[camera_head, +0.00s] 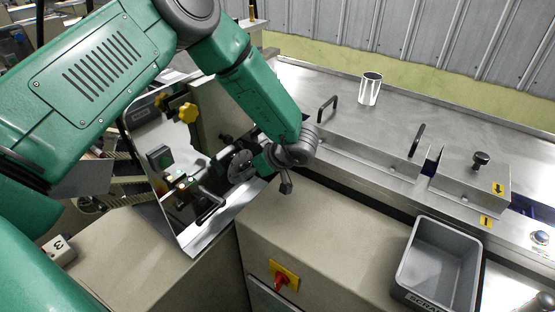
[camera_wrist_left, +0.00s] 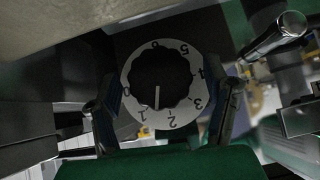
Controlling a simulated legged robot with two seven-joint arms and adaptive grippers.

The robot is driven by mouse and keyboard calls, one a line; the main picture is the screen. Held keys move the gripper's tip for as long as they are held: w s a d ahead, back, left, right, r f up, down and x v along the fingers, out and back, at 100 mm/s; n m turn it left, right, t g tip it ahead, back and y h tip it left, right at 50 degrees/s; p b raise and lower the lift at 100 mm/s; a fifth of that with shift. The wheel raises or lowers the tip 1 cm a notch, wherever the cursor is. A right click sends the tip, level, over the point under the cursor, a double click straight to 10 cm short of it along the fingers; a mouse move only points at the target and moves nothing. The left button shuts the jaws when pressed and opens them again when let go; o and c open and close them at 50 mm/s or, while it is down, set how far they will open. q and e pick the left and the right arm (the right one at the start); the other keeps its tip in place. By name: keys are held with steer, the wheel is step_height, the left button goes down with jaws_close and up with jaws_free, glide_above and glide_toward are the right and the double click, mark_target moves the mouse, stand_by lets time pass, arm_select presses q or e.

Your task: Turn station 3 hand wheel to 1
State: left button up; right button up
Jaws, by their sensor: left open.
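In the left wrist view a white dial ring (camera_wrist_left: 133,75) numbered from 0 to 6 surrounds a black round hand wheel (camera_wrist_left: 160,75). The wheel's white pointer line points down in the picture, between 1 and 2 and nearer to 1. My left gripper (camera_wrist_left: 162,108) is open, with one finger on each side of the dial. I cannot tell whether the fingers touch it. In the head view my left gripper (camera_head: 243,165) reaches left toward the machine panel, and the dial's face cannot be read there. My right gripper is not in view.
A grey scrap bin (camera_head: 413,265) and a metal cup (camera_head: 370,92) are to the right.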

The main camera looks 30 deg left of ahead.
arm_select(q)
steer(key=s+d+r+t+b, duration=0.1)
steer(key=d+r, duration=0.8)
steer(key=shift+s+d+r+n, duration=0.2)
steer(key=shift+d+r+n, duration=0.1)
steer(key=shift+d, duration=0.1)
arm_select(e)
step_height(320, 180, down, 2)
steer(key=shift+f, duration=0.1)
